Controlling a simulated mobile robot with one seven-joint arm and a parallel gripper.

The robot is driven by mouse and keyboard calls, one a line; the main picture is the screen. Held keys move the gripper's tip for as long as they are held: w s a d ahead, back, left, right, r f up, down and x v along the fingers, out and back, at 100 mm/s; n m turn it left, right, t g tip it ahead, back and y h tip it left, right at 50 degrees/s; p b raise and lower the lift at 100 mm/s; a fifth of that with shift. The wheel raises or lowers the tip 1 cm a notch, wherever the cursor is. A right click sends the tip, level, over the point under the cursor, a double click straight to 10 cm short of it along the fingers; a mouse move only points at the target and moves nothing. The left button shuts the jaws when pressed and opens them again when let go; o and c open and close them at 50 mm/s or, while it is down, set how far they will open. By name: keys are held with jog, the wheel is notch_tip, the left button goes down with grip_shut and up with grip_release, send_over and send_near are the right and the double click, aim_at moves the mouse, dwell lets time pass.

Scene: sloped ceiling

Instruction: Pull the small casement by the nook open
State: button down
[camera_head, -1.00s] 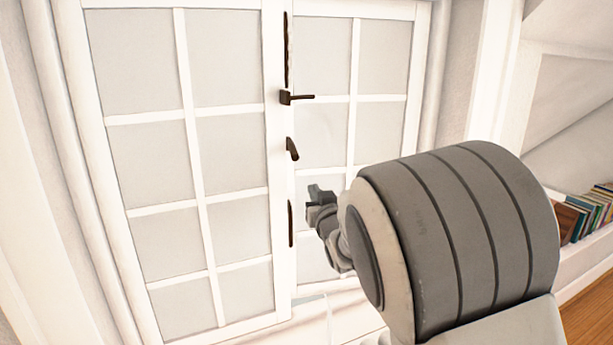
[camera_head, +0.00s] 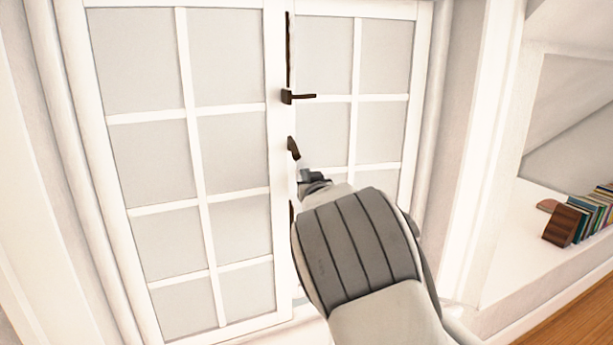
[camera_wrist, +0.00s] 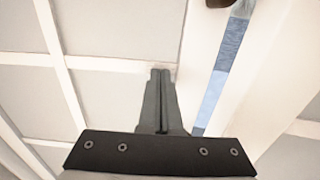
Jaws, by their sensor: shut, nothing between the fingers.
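The casement is a white window with two gridded sashes. The left sash (camera_head: 237,150) and the right sash (camera_head: 383,130) meet at a middle stile, and both look nearly closed in the head view. A dark lever handle (camera_head: 297,97) points right at the upper middle, and a smaller dark catch (camera_head: 293,148) sits below it. My gripper (camera_head: 312,176) is just below and right of the catch, shut and empty. In the wrist view my shut fingers (camera_wrist: 161,78) point toward the sash frame, beside a narrow bluish gap (camera_wrist: 220,75). A dark piece of hardware (camera_wrist: 219,3) shows at the top edge.
A white ledge (camera_head: 510,240) at the right carries several books (camera_head: 590,213) and a brown wooden bookend (camera_head: 562,226). Wooden floor (camera_head: 560,312) shows at the lower right. My arm covers the lower right sash.

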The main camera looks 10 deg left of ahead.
jog(key=shift+x, duration=1.75)
jog(key=shift+s+a, duration=0.1)
jog(key=shift+a, duration=0.15)
